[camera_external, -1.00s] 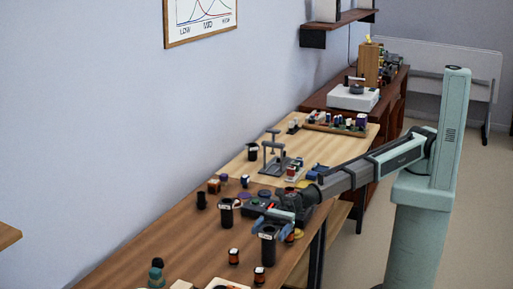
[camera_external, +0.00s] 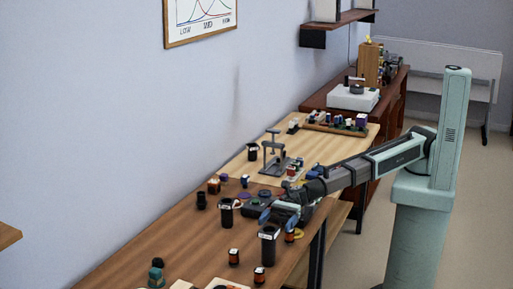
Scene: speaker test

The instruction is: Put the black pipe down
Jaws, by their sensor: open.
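A black pipe (camera_external: 269,246) with a pale label near its top stands upright on the wooden bench, close to its right edge. My gripper (camera_external: 277,217) is open, with its blue fingertips just above and behind the pipe's top in the picture. They appear apart from the pipe, though the small gap is hard to judge. A similar black pipe (camera_external: 226,214) stands to the left, and a shorter black one (camera_external: 201,201) stands farther left. Another black one (camera_external: 252,153) is at the back.
Small orange-and-black parts (camera_external: 234,257) stand near the pipe. A dark device (camera_external: 257,206) lies behind my gripper, and a grey press (camera_external: 274,157) stands farther back. The bench's left front (camera_external: 170,235) is mostly clear.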

